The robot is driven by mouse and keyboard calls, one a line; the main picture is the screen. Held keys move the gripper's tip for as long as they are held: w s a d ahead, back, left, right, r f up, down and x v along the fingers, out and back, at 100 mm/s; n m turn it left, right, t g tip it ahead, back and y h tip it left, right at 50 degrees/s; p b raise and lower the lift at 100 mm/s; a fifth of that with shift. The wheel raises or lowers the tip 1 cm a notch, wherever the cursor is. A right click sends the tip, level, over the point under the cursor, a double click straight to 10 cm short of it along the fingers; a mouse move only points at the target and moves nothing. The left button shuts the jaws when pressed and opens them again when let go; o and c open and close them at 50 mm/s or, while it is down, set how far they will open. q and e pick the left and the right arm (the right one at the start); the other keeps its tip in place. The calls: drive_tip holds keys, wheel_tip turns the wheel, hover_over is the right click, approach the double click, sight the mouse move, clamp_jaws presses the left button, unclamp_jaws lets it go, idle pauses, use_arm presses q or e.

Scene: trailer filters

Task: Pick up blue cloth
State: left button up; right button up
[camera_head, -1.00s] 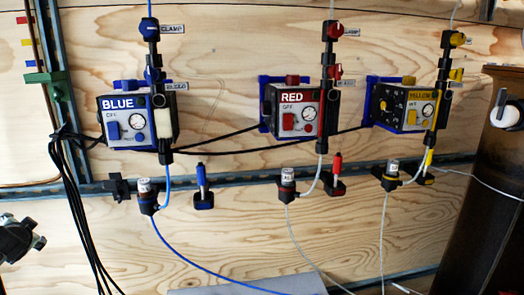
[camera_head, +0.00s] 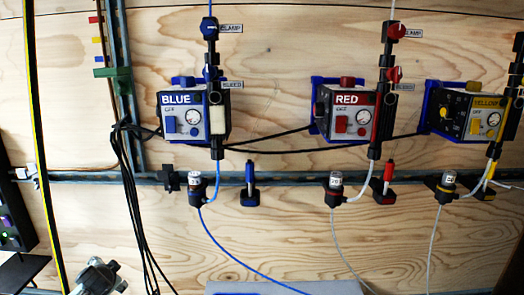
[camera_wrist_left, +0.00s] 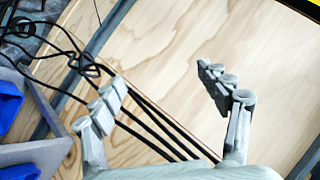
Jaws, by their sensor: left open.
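My left gripper (camera_wrist_left: 160,78) is open in the left wrist view, its two grey fingers spread wide with nothing between them. Blue pieces, possibly cloth, show at the left edge of that view: one higher up (camera_wrist_left: 9,103) and one at the bottom corner (camera_wrist_left: 20,172). They lie by a grey ledge or tray wall (camera_wrist_left: 45,152), left of and apart from the fingers. I cannot tell for sure that either is the blue cloth. In the head view I see no cloth; a grey part, probably of my left arm, shows at the lower left. My right gripper is not in view.
A plywood wall carries the blue box (camera_head: 193,116), red box (camera_head: 345,112) and yellow box (camera_head: 468,112) with hoses. Black cables (camera_head: 135,215) hang left of the blue box. A grey surface (camera_head: 285,288) shows at the bottom. A dark panel (camera_head: 14,215) stands far left.

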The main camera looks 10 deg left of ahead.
use_arm(q)
drive_tip(key=s+d+f+g+h, duration=0.1)
drive_tip(key=s+d+f, duration=0.55)
drive_tip(key=f, duration=0.25)
drive_tip(key=s+d+f+g+h, duration=0.1)
drive_tip(key=s+d+f+h, duration=0.1)
drive_tip(key=s+d+f, duration=0.5)
drive_tip(key=s+d+f+g+h, duration=0.3)
drive_tip(key=s+d+f, duration=0.9)
drive_tip(key=s+d, duration=0.4)
drive_tip(key=w+a+r+t+y, duration=0.1)
drive_tip(key=w+a+r, duration=0.5)
drive_tip(key=w+a, duration=0.2)
drive_tip(key=w+a+r+t+y, duration=0.1)
drive_tip(key=w+a+r+y, duration=0.1)
drive_tip(key=w+a+r, duration=0.4)
drive_tip(key=w+a, duration=0.3)
drive_tip(key=w, duration=0.2)
drive_tip(key=shift+a+r+t, duration=0.25)
drive_tip(key=shift+t, duration=0.15)
